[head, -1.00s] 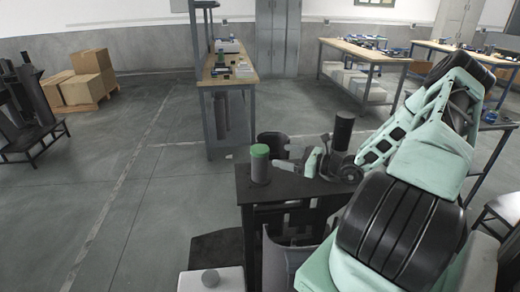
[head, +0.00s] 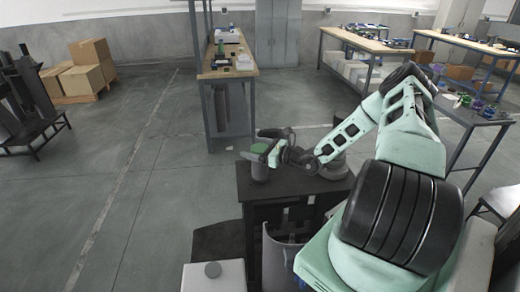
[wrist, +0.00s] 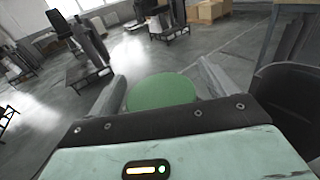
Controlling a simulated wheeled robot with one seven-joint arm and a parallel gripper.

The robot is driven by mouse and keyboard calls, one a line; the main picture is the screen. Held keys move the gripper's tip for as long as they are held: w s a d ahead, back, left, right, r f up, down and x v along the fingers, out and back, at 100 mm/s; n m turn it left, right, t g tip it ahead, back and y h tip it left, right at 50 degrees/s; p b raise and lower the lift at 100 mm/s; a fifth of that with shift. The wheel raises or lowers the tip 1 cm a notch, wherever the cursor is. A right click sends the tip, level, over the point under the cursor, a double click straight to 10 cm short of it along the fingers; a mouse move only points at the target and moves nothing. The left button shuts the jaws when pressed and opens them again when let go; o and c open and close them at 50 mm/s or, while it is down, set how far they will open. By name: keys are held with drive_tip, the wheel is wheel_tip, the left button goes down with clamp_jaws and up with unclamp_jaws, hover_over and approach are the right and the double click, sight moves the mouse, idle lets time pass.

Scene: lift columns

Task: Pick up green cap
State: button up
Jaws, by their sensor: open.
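The green cap (head: 258,148) sits on top of a grey cylinder (head: 260,172) at the left end of a small dark table (head: 300,186). In the wrist view the green cap (wrist: 162,92) is a round disc between my two fingers. My gripper (head: 258,156) is open at the cap's level, and in the head view it partly covers the cap. In the wrist view the fingers of my gripper (wrist: 162,80) stand apart, one on each side of the cap. I cannot tell whether either finger touches it. The cylinder is hidden in the wrist view.
A dark container (wrist: 285,100) stands close on the right in the wrist view. Behind the small table is a wooden-topped workbench (head: 228,72) with items on it. Cardboard boxes (head: 90,68) sit far left. Open floor lies left of the small table.

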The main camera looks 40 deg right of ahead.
drive_tip(key=c, duration=1.3)
drive_tip(key=shift+o, duration=0.2)
